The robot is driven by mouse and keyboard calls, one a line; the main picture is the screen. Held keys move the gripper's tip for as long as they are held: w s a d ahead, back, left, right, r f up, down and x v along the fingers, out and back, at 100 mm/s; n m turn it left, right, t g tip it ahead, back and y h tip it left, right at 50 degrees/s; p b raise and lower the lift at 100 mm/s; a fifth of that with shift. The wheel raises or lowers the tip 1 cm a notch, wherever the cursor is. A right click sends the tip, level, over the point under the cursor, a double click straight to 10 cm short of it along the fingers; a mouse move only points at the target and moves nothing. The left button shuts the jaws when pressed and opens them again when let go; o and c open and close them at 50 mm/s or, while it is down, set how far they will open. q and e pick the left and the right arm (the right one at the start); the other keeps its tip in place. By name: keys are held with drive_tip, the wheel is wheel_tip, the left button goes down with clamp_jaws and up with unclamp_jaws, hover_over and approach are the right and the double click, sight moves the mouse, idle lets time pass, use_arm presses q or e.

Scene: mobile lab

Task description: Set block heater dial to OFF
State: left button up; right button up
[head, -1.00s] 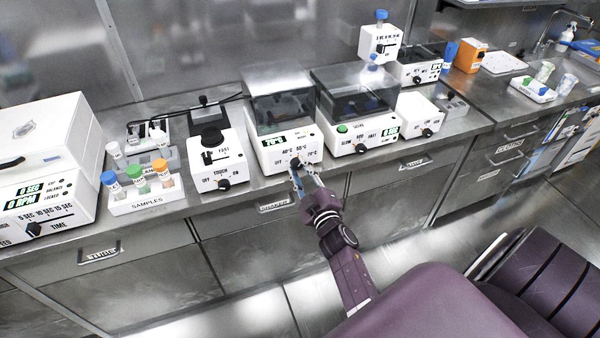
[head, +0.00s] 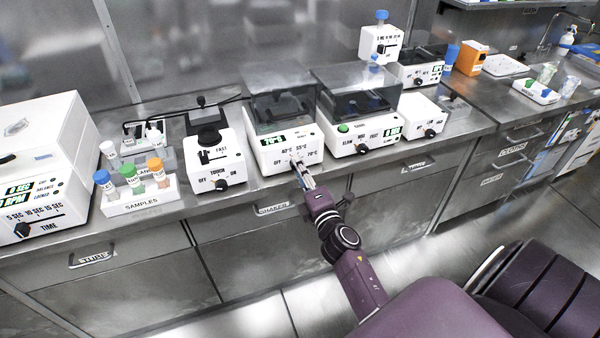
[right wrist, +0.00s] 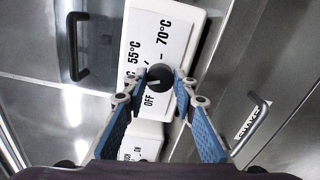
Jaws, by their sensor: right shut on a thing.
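The block heater (head: 262,157) is a white box with a clear lid and a green display, in the middle of the bench in the head view. Its front has OFF, 40°C, 55°C and 70°C labels. Its black dial (right wrist: 160,77) shows in the right wrist view, with a light mark on its face; I cannot tell surely which label it points to. My right gripper (head: 298,163) is at the heater's front. In the right wrist view its blue-padded fingers (right wrist: 160,79) are shut on the dial, one each side. My left gripper is not in view.
A touch mixer (head: 210,160) stands left of the heater and a shaker (head: 358,130) right of it. A sample rack (head: 141,196) with capped tubes and a centrifuge (head: 40,150) stand farther left. Drawer handles (head: 272,209) stick out below the bench edge. The floor in front is clear.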

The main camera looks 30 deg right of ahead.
drive_tip(key=n+b, duration=0.1)
drive_tip(key=n, duration=1.1)
drive_tip(key=shift+r, duration=0.2)
drive_tip(key=shift+n, duration=0.3)
drive_tip(key=o, duration=1.2)
drive_tip(key=shift+w+f, duration=0.1)
drive_tip(key=shift+c, duration=0.2)
drive_tip(key=v, duration=1.2)
